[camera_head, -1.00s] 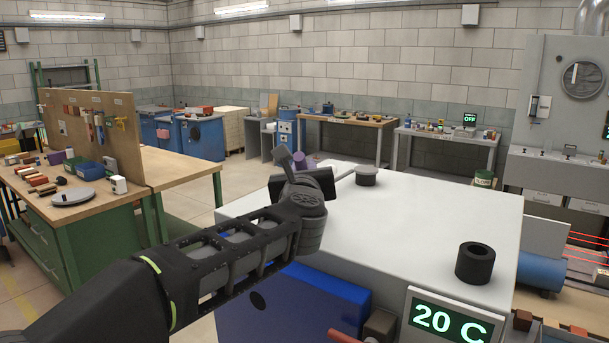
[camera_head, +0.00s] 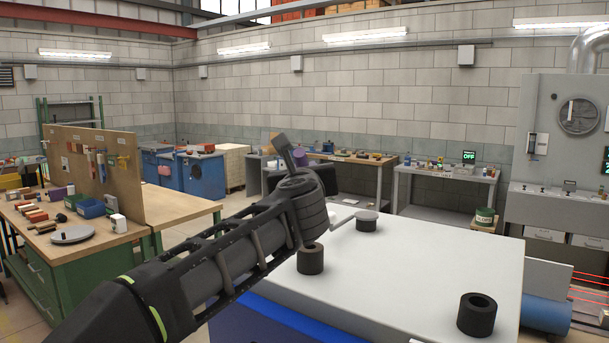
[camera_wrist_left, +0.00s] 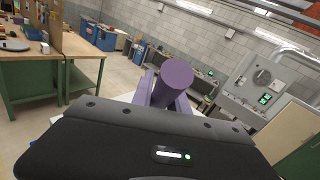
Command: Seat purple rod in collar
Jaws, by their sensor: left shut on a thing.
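My left gripper (camera_head: 298,168) is raised above the white-topped bench (camera_head: 420,262), its fingers mostly hidden by my own wrist in the head view. In the left wrist view it is shut on the purple rod (camera_wrist_left: 177,73), whose round end faces the camera.
A wooden workbench (camera_head: 185,211) with a pegboard (camera_head: 95,165) stands at the left. Two benches stand along the back wall. A blue cylinder (camera_head: 547,313) lies right of the white bench. The right half of the white top is mostly clear.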

